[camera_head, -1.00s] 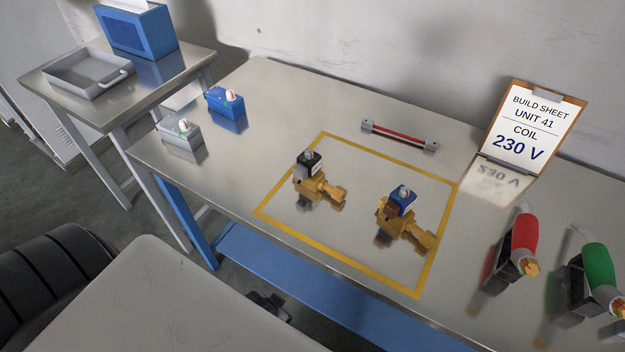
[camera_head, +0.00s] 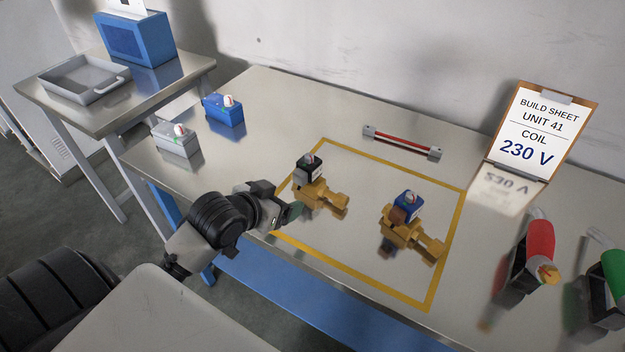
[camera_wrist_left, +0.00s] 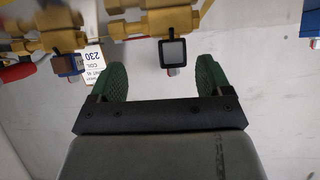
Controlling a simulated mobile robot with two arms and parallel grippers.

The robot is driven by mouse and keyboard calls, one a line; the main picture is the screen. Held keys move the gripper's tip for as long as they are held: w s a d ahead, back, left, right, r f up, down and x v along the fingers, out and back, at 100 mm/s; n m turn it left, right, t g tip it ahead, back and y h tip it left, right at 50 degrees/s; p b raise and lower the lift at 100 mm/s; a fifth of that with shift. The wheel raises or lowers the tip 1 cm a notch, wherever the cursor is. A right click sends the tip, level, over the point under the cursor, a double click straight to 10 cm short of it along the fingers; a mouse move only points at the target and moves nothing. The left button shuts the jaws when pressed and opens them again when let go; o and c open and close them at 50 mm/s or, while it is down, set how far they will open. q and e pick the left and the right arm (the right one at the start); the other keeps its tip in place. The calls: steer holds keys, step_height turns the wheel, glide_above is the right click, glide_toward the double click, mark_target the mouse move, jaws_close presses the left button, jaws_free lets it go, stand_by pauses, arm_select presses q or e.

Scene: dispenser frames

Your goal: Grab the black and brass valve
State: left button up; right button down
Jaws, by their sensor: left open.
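The black and brass valve (camera_head: 320,195) stands inside the yellow outline on the bench, its black coil on top. In the left wrist view its brass body (camera_wrist_left: 150,22) and black square coil (camera_wrist_left: 174,52) lie just beyond the fingertips. My left gripper (camera_head: 292,212) is open and empty, close to the left of this valve. Its two green fingers (camera_wrist_left: 161,78) show apart in the wrist view, with the coil roughly between their lines but beyond the tips. My right gripper is not in view.
A blue and brass valve (camera_head: 408,230) stands to the right in the same outline (camera_head: 447,250). A red bar (camera_head: 403,143) lies behind. The build sheet (camera_head: 530,135) reads coil 230 V. Red (camera_head: 540,240) and green (camera_head: 606,272) tools stand right. Grey (camera_head: 176,142) and blue (camera_head: 224,112) coils sit left.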

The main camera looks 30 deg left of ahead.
mark_target(304, 165)
arm_select(q)
steer(key=shift+t, duration=0.9)
steer(key=w, duration=0.2)
steer(key=w+a+r, duration=0.1)
steer(key=w, duration=0.1)
steer(key=w+r, duration=0.1)
steer(key=w, duration=0.2)
steer(key=shift+a, duration=0.3)
steer(key=shift+d+p+x, duration=0.2)
steer(key=shift+p+x, duration=0.05)
steer(key=shift+x, duration=1.25)
steer(key=shift+d+p+x, duration=0.15)
steer(key=shift+p+x, duration=0.05)
steer(key=shift+x, duration=1.35)
steer(key=shift+s, duration=0.15)
steer(key=shift+c, duration=0.3)
